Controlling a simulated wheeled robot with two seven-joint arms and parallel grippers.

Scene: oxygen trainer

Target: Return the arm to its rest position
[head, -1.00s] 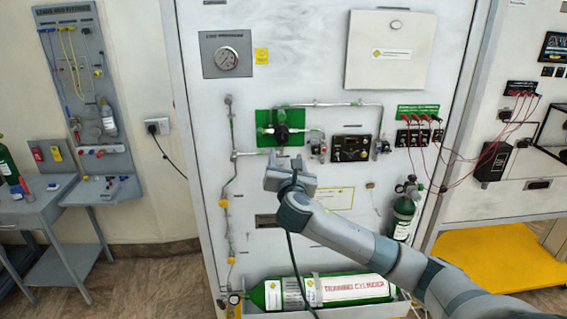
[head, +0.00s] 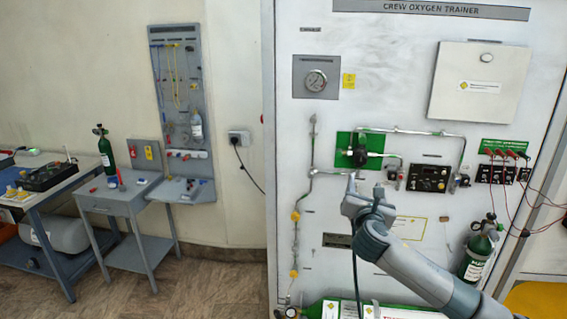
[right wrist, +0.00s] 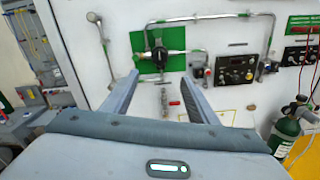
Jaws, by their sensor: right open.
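My right gripper (head: 365,192) is in front of the white trainer panel (head: 330,150), below the black valve on its green plate (head: 343,139). In the right wrist view its two fingers (right wrist: 158,95) stand apart with nothing between them. The panel face and the valve (right wrist: 158,58) show beyond the fingertips. My right arm reaches in from the lower right in the head view. My left gripper is not in view.
A green training cylinder (head: 330,309) lies along the panel's foot. A small green cylinder (head: 478,254) stands at its right. Red leads (head: 513,190) hang at far right. Left stand a grey tool board (head: 173,75), a small table (head: 112,197) and a bench (head: 30,196).

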